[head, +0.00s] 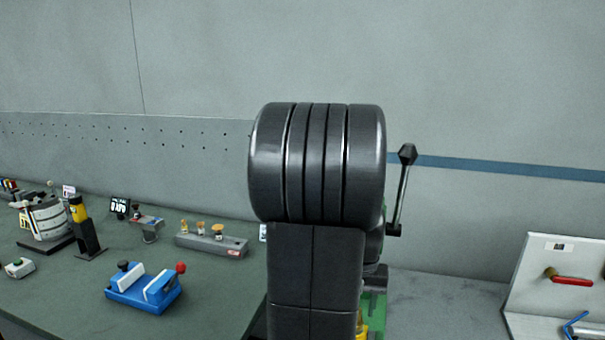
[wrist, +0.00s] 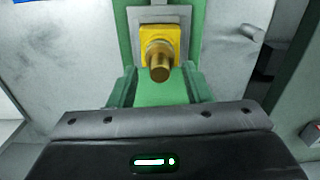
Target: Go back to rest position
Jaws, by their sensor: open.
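I cannot tell how far the knob is from the jaws. In the head view my own dark arm fills the middle and hides my gripper and most of the green fixture (head: 374,308).
On the dark green bench (head: 215,290) at left are a blue and white fixture (head: 145,290), a grey block with several knobs (head: 211,242), and a black stand with a yellow top (head: 86,235). A lever (head: 403,185) rises right of my arm. A light panel (head: 540,285) stands at far right.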

